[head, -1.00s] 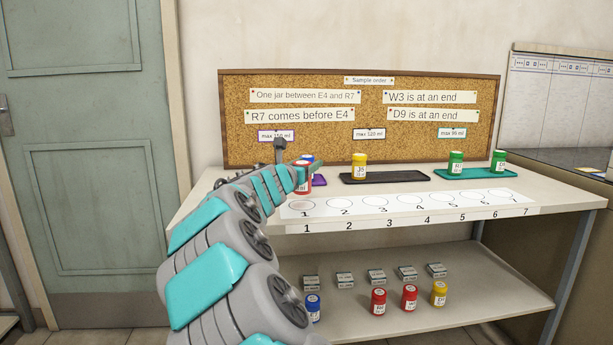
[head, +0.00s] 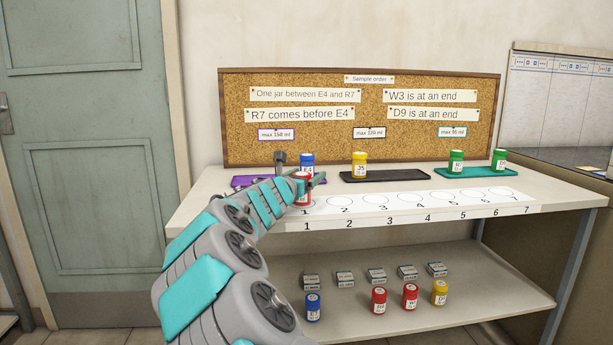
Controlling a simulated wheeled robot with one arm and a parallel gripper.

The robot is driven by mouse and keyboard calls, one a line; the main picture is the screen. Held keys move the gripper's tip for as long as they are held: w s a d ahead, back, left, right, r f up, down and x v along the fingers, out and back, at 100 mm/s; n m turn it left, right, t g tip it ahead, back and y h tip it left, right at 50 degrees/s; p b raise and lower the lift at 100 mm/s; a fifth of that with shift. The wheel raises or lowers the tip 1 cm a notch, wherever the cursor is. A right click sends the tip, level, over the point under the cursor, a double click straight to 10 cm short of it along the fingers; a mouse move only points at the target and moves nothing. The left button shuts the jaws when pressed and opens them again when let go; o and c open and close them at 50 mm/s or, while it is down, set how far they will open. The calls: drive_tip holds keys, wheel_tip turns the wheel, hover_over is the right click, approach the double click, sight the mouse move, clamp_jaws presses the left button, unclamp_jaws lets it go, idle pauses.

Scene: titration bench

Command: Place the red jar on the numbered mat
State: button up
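The jar is upright and covers most of circle 1. I cannot tell whether its base touches the mat. My gripper is shut on the jar, partly hidden behind my arm and the jar. The mat's circles 2 to 7 are empty.
A yellow jar (head: 359,166) stands on the black tray (head: 400,177), and green jars (head: 456,161) on the teal tray (head: 478,172). More jars and small boxes are on the lower shelf (head: 430,318).

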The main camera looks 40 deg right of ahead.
drive_tip(key=shift+r, duration=0.1)
drive_tip(key=shift+a, duration=0.15)
drive_tip(key=v, duration=1.1)
drive_tip(key=shift+s+a, duration=0.25)
drive_tip(key=shift+a, duration=0.05)
